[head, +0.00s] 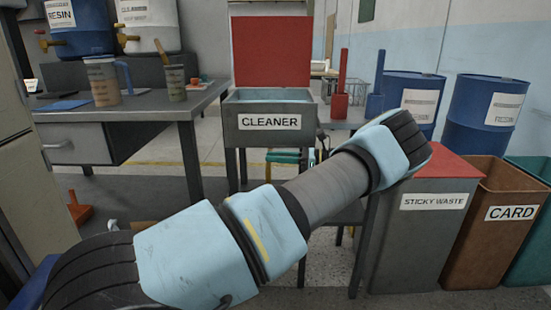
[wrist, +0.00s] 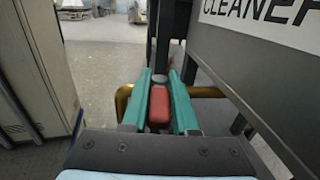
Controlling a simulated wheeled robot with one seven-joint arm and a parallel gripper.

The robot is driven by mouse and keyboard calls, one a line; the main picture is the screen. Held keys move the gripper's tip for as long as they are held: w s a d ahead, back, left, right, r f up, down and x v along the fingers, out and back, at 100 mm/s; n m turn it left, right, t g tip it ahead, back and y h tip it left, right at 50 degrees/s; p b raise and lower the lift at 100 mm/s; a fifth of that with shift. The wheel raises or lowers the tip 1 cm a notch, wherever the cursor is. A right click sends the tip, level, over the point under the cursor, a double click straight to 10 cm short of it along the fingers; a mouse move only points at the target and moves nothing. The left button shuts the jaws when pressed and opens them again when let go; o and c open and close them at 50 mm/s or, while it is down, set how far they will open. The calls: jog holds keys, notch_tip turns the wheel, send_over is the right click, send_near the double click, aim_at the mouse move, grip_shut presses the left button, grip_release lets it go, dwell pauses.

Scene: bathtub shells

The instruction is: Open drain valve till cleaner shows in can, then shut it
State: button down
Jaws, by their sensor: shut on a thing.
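The cleaner tank (head: 270,139) is a dark grey box with a CLEANER label and a raised red lid (head: 272,52). Its side also fills the right of the wrist view (wrist: 250,60). In the wrist view, the two teal fingers of my gripper (wrist: 159,105) are shut on a small red handle (wrist: 159,108), beside the tank. A curved brass-coloured piece (wrist: 205,92) shows on either side of the fingers; I cannot tell whether it belongs to the valve. In the head view, my arm hides much of the area under the tank. I cannot make out the can or any cleaner in it.
A grey bench (head: 150,105) with a jug (head: 102,82) and a cup (head: 175,83) stands at left. The sticky waste bin (head: 425,240), card bin (head: 495,225) and blue drums (head: 487,112) stand at right. A grey cabinet (wrist: 35,75) is at left in the wrist view.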

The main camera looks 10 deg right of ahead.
jog(key=c, duration=0.7)
grip_release()
jog(key=shift+d, duration=0.1)
jog(key=v, duration=1)
jog(key=shift+s+d, duration=0.1)
jog(key=shift+d, duration=0.2)
jog(key=shift+c, duration=0.4)
